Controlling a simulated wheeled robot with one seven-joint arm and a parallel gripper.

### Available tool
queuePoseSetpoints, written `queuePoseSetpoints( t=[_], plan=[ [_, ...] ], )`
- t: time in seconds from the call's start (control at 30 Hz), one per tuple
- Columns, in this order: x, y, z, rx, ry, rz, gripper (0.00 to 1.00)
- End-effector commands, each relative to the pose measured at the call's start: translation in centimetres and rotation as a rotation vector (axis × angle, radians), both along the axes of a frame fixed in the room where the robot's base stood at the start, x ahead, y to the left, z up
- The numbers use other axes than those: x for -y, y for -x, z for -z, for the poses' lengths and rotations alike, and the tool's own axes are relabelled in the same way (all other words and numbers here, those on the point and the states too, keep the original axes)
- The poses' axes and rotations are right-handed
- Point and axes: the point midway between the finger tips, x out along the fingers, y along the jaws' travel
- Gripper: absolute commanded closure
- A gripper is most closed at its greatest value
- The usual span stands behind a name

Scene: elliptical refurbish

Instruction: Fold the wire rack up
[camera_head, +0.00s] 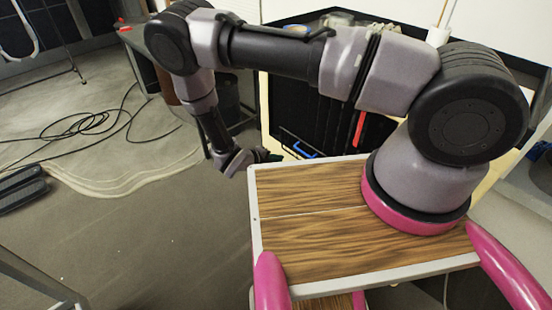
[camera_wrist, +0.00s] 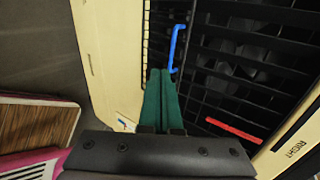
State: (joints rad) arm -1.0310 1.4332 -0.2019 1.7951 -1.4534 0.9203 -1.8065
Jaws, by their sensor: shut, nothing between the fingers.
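The wire rack (camera_wrist: 235,50) is a dark grid in the wrist view, set inside a cream frame. It also shows in the head view (camera_head: 285,110), partly behind my arm. A blue bar (camera_wrist: 176,45) and a red bar (camera_wrist: 232,130) lie against the grid. In the head view the blue bar (camera_head: 304,151) is low on the rack and the red bar (camera_head: 359,129) is further right. My gripper (camera_wrist: 160,73) has green fingers, shut together and empty. Their tips are just beside the blue bar's lower end; I cannot tell whether they touch.
The cream frame (camera_wrist: 105,60) borders the rack, with a "RIGHT" label (camera_wrist: 296,149) on one side. My wood-topped base stands close to the rack. Black cables (camera_head: 90,122) lie on the floor at left. The floor (camera_head: 150,230) left of my base is mostly clear.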

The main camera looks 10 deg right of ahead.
Motion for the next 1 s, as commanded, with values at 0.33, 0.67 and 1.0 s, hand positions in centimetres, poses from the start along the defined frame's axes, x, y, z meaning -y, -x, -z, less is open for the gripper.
queuePoseSetpoints(
  t=[0.33,0.67,1.0],
  plan=[
    [5.2,-3.7,4.1,-0.001,0.001,0.003,1.00],
    [8.1,-5.9,4.3,0.000,-0.003,0.001,1.00],
    [8.3,-6.1,4.3,0.000,-0.003,0.001,1.00]
  ],
)
